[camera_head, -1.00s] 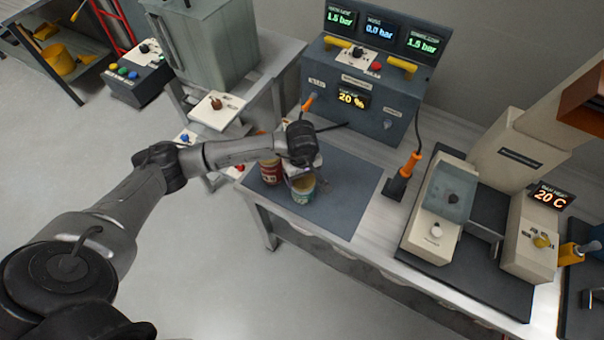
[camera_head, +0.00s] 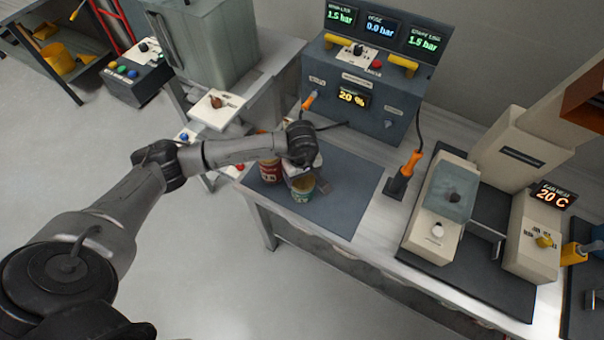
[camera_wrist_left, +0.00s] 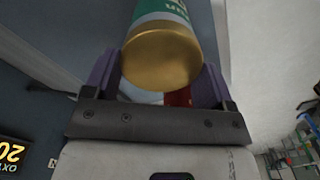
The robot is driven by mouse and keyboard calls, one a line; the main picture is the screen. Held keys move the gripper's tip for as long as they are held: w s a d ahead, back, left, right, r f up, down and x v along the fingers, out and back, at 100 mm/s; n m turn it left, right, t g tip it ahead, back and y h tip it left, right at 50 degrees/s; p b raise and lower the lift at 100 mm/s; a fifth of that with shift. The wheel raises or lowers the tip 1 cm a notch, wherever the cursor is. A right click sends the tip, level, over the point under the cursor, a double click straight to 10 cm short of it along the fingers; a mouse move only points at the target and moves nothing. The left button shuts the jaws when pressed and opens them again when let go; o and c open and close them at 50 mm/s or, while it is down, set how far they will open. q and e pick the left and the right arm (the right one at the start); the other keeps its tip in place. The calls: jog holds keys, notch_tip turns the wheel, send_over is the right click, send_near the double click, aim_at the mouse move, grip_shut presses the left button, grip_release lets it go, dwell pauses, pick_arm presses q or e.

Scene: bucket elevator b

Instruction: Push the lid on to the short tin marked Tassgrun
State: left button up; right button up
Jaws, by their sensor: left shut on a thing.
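The short tin with a green and pale label (camera_head: 303,194) stands on the dark mat. It also shows in the left wrist view (camera_wrist_left: 160,10), where part of its lettering is cut off; I cannot read the full name. A round gold lid (camera_wrist_left: 162,52) lies over the tin's end, in line with it. My left gripper (camera_head: 301,172) is over the tin and shut on the lid, with purple fingers on either side of it. Whether the lid is fully seated cannot be told. My right gripper is not in view.
A red tin (camera_head: 269,173) stands close to the left of the green one. The mat (camera_head: 348,195) is clear to the right. A grey console with displays (camera_head: 360,95) stands behind, and an orange-handled tool (camera_head: 409,166) stands to the right.

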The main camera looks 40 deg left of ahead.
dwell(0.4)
pick_arm(q)
jog(key=shift+f+b, duration=0.25)
jog(key=shift+b, duration=0.1)
dwell(0.3)
dwell(0.4)
jog(key=o, duration=0.9)
jog(key=shift+r, duration=0.15)
jog(key=shift+r+p, duration=0.9)
jog(key=shift+r, duration=0.45)
jog(key=shift+r+p, duration=1.4)
jog(key=shift+r, duration=1.15)
